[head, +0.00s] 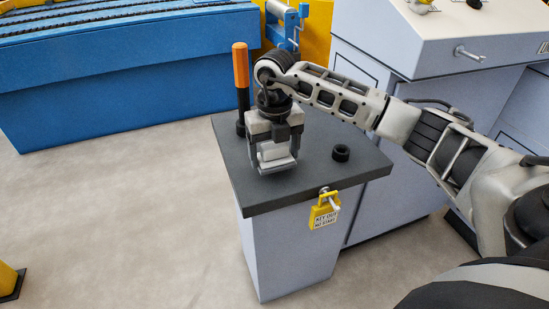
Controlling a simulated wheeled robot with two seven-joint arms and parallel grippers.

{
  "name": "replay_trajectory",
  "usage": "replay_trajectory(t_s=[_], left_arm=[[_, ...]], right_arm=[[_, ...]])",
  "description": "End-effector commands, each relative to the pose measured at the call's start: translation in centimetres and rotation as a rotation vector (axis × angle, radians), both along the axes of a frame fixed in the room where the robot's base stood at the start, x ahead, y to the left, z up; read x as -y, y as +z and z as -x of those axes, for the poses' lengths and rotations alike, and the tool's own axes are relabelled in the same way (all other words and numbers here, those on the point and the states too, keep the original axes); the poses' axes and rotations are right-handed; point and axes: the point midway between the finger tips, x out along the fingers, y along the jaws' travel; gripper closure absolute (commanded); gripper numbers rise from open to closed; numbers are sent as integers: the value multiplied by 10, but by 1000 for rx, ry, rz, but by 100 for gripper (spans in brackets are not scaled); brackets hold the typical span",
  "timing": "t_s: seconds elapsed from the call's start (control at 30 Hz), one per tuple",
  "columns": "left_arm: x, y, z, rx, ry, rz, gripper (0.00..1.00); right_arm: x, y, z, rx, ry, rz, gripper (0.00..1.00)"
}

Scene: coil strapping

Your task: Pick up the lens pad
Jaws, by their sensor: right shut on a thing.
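My right gripper (278,166) points down over the dark top of a small grey cabinet, left of its middle. It is shut on a small pale block, the lens pad (272,152), which shows between the fingers. The fingers and wrist hide part of the pad. I cannot tell whether the pad touches the cabinet top or is just above it. My left gripper is not in view.
On the cabinet top (315,182), an orange-handled tool (241,68) stands upright behind the gripper, and a black ring (341,153) lies to the right. A yellow padlock (324,210) hangs at the front edge. A grey console (425,55) stands behind.

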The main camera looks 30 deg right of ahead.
Motion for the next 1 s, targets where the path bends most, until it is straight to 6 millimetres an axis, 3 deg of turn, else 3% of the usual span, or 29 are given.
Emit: replay_trajectory(t_s=[0.07,0.3,0.6,0.8,1.0], left_arm=[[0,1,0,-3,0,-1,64],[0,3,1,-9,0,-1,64],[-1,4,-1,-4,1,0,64],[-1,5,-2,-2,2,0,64],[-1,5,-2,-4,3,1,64]], right_arm=[[-2,17,4,6,2,0,46],[-22,73,47,7,5,2,46],[-50,98,107,3,3,2,46],[-58,107,124,2,0,-1,46],[-60,108,127,1,-1,0,46]])
